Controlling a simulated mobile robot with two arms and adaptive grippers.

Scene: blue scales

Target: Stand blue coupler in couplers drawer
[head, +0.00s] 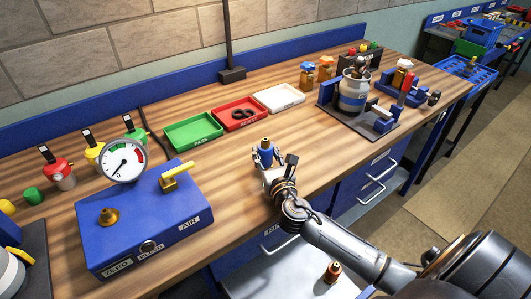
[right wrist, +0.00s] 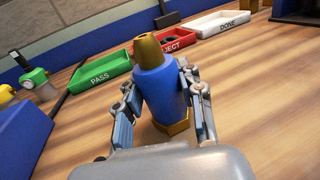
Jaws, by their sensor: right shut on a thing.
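The blue coupler (right wrist: 158,88) has a blue body, a brass top and a brass base. It stands nearly upright, slightly tilted in the right wrist view, between the fingers of my right gripper (right wrist: 160,105). That gripper is shut on its body. In the head view my right gripper (head: 266,158) holds the coupler over the front part of the bench; whether its base touches the wood I cannot tell. An open drawer (head: 275,272) shows below the bench front, with a red-brown and brass coupler (head: 332,272) standing in it. Its label is hard to read. My left gripper is out of view.
A blue gauge box (head: 145,235) stands left of the gripper. Green (head: 193,132), red (head: 240,113) and white (head: 279,98) trays lie behind it. A vise fixture with a canister (head: 353,92) stands to the right. My right arm partly crosses the drawer front.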

